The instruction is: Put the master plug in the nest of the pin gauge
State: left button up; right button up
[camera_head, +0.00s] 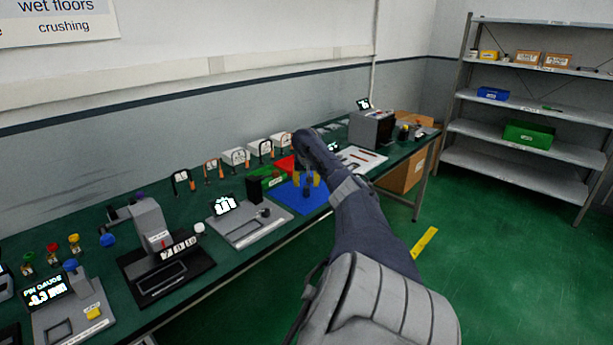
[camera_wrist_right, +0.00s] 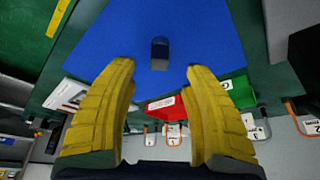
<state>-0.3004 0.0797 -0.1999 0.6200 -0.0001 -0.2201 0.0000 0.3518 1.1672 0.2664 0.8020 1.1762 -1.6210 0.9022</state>
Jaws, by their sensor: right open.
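The pin gauge (camera_head: 85,318) stands at the near left end of the bench in the head view, with a lit display (camera_head: 47,290) reading about -8.3 mm. I cannot make out its nest clearly. A small dark cylinder (camera_wrist_right: 159,54), which looks like the master plug, stands on the blue mat in the right wrist view. My right gripper (camera_wrist_right: 160,68) is open, with its yellow fingers either side of the cylinder's line and apart from it. In the head view the right gripper (camera_head: 309,180) is over the blue mat, and its arm partly hides that area. My left gripper is not in view.
The blue mat (camera_head: 290,202) lies on the green bench, with a red bin (camera_wrist_right: 166,106) and a green bin (camera_wrist_right: 237,89) beside it. Between mat and pin gauge stand a grey instrument (camera_head: 243,228) and a black-based press (camera_head: 150,290).

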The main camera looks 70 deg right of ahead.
aim_at(306, 187)
jog(key=shift+d+f, duration=0.15)
jog(key=shift+f, duration=0.2)
jog(key=shift+f, duration=0.1)
jog(key=shift+x, duration=2.45)
jog(key=shift+d, duration=0.1)
grip_shut()
